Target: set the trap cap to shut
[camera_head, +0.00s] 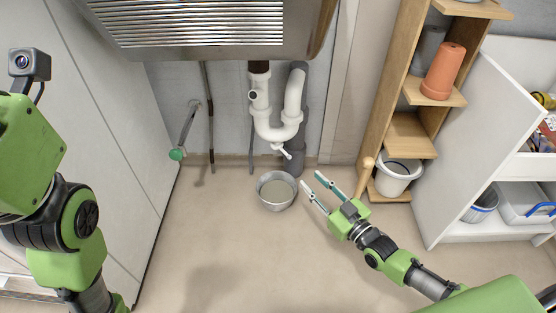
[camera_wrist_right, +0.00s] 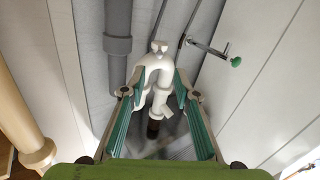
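The white drain trap (camera_head: 277,131) hangs under the sink as a U-shaped pipe. Its small winged trap cap (camera_head: 282,150) sits at the bottom of the bend; the cap also shows in the right wrist view (camera_wrist_right: 158,47). I cannot tell for sure from its angle whether it is open or shut. My right gripper (camera_head: 312,180) is open and empty, below and to the right of the cap, apart from it. In the right wrist view its two fingers (camera_wrist_right: 158,94) frame the trap with a wide gap. My left arm shows at the left, but its gripper is out of view.
A metal bowl (camera_head: 277,203) stands on the floor below the trap, left of my right fingertips. A wooden shelf (camera_head: 409,135) with a terracotta pot (camera_head: 443,71) and a white bucket (camera_head: 397,178) stands right. A green-handled valve (camera_head: 177,154) is left. The front floor is clear.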

